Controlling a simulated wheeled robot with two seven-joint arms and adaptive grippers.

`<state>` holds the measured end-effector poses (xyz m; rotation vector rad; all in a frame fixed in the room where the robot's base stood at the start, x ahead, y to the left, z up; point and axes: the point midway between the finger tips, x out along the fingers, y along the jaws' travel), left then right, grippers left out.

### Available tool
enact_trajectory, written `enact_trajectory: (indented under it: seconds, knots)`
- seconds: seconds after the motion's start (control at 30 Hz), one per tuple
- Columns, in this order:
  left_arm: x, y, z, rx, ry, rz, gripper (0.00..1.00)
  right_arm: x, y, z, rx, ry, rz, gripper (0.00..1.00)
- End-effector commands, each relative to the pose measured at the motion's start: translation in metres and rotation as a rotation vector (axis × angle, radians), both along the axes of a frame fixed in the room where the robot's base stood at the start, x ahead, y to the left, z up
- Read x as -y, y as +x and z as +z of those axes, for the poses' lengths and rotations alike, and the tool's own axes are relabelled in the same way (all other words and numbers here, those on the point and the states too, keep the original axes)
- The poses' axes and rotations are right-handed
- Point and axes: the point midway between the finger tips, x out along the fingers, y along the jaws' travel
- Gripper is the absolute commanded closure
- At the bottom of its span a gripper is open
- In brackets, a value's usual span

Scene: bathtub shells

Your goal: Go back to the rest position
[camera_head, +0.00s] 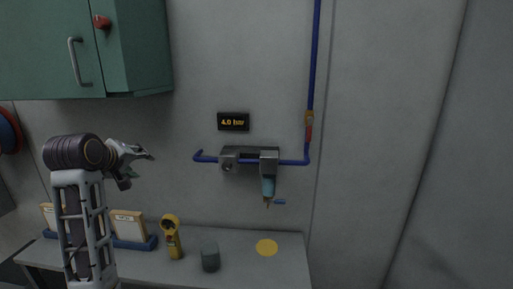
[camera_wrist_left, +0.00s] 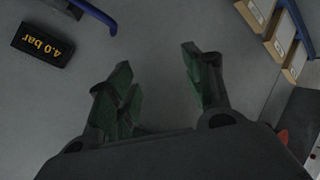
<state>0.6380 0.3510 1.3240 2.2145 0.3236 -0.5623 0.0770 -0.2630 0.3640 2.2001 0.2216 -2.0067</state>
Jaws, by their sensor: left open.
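My left gripper (camera_head: 138,165) is raised at the left of the head view, in front of the grey wall and above the worktop. It points to the right and holds nothing. In the left wrist view its two green-padded fingers (camera_wrist_left: 160,85) stand apart with only grey surface between them. My right gripper is in neither view.
A green cabinet (camera_head: 135,50) hangs at the upper left, above my left arm. A blue pipe (camera_head: 314,60) and a holder with a teal tool (camera_head: 268,187) are on the wall.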

Motion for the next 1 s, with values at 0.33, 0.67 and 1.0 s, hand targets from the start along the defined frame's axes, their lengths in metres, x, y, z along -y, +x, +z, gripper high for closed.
enact_trajectory:
  seconds: [0.33, 0.67, 1.0]
  knots:
    - [0.017, -0.015, -0.088, -0.122, 0.139, -0.078, 0.49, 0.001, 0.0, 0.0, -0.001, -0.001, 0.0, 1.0]
    - [0.035, -0.041, -0.165, -0.233, 0.259, -0.173, 0.49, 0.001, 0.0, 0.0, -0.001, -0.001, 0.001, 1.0]
    - [0.053, -0.079, -0.237, -0.341, 0.368, -0.287, 0.49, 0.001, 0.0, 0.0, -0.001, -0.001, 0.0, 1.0]
